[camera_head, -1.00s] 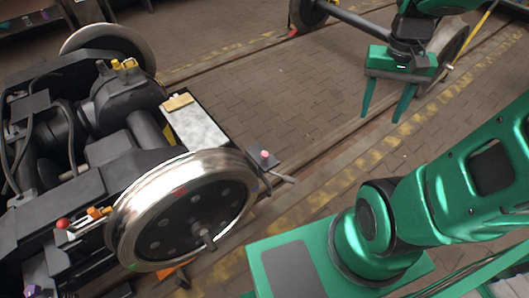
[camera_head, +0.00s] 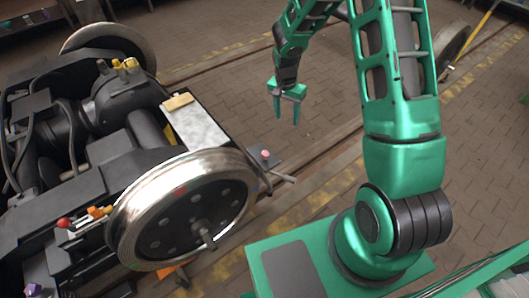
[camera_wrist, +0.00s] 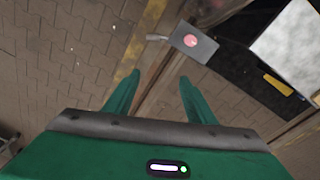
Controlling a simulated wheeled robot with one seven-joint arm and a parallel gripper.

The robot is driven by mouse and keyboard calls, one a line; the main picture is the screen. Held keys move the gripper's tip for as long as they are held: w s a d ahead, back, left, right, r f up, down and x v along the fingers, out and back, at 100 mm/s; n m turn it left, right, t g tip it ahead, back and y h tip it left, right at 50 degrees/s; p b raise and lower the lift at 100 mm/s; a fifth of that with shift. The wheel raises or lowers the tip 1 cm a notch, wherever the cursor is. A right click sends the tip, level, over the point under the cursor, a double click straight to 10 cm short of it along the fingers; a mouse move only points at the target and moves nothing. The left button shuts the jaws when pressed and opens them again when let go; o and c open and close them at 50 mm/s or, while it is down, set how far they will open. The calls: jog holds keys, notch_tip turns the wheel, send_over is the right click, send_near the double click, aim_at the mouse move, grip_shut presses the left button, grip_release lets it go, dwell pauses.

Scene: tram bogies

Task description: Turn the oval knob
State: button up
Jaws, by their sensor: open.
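A small pinkish-red knob (camera_head: 265,154) sits on a dark bracket at the right end of the bogie; in the wrist view the red knob (camera_wrist: 190,40) looks rounded on a grey plate. I cannot tell for certain whether it is the oval knob. A red knob (camera_head: 63,223) and an orange handle (camera_head: 100,212) are at the bogie's lower left. My gripper (camera_head: 288,120) is open, empty and pointing down, beyond and above the bogie's right end. In the wrist view my gripper's fingers (camera_wrist: 159,76) are apart, with the red knob beyond them.
The bogie's large shiny wheel (camera_head: 182,208) stands in front. A grey lever (camera_head: 282,177) sticks out beside the bracket. A pale metal plate (camera_head: 195,122) and yellow caps (camera_head: 124,64) are on top. Open paved floor (camera_head: 235,90) lies behind, crossed by rails.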

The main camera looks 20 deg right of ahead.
jog(key=m+y, duration=0.1)
send_over(265, 153)
notch_tip(265, 153, down, 12)
notch_tip(265, 153, down, 11)
jog(key=shift+w+d+r, duration=0.1)
jog(key=shift+c, duration=0.3)
jog(key=c, duration=1)
jog(key=shift+a, duration=0.2)
jog(key=shift+d, duration=0.1)
